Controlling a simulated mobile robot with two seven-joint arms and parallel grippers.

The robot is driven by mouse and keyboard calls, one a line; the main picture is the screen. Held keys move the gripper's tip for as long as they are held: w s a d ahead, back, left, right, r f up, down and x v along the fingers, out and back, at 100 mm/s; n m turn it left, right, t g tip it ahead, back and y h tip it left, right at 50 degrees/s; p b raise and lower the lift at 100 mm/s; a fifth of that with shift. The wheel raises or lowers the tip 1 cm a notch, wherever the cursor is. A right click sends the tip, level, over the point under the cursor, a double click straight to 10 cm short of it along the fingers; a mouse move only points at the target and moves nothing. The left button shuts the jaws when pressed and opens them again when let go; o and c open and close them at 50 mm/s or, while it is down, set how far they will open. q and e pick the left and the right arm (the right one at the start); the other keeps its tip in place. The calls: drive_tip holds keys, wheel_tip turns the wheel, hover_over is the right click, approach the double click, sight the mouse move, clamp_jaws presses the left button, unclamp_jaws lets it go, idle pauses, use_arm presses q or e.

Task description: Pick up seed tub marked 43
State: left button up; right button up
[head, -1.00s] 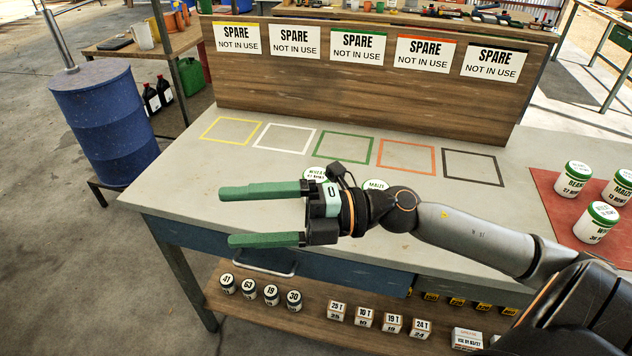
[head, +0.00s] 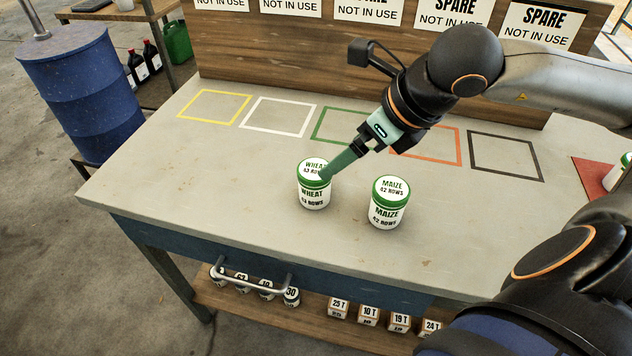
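A white seed tub with a green lid, the wheat tub (head: 313,196), stands upright on the bench; its row number ends in 3, with the first digit too small to read surely. My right gripper (head: 328,172) points down at it from the upper right. One green finger shows, its tip overlapping the lid's right edge. The other finger is hidden, so I cannot tell the opening or any grip. A similar maize tub (head: 388,210), marked 42 rows, stands to the right, apart from the gripper. My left gripper is out of view.
Coloured squares, including a yellow one (head: 214,92), line the back of the bench (head: 200,185) before a board with SPARE signs. Several tubs and small boxes (head: 369,314) sit on the lower shelf. A blue drum (head: 80,90) stands left. The bench's front left is clear.

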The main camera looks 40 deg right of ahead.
sight(315, 180)
drive_tip(key=p+x, duration=0.2)
drive_tip(key=x, duration=0.5)
drive_tip(key=shift+a+f, duration=0.1)
drive_tip(key=p+x, duration=0.1)
drive_tip(key=x, duration=0.3)
drive_tip(key=shift+w+f, duration=0.1)
drive_tip(key=shift+f, duration=0.3)
drive_tip(key=shift+w+a+f, duration=0.1)
drive_tip(key=shift+f, duration=0.1)
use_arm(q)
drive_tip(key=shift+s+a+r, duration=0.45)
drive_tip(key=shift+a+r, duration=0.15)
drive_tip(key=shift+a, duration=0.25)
use_arm(e)
drive_tip(key=shift+c, duration=0.4)
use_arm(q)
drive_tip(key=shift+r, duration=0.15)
use_arm(e)
drive_tip(key=c, duration=1.3)
drive_tip(key=shift+r, duration=0.1)
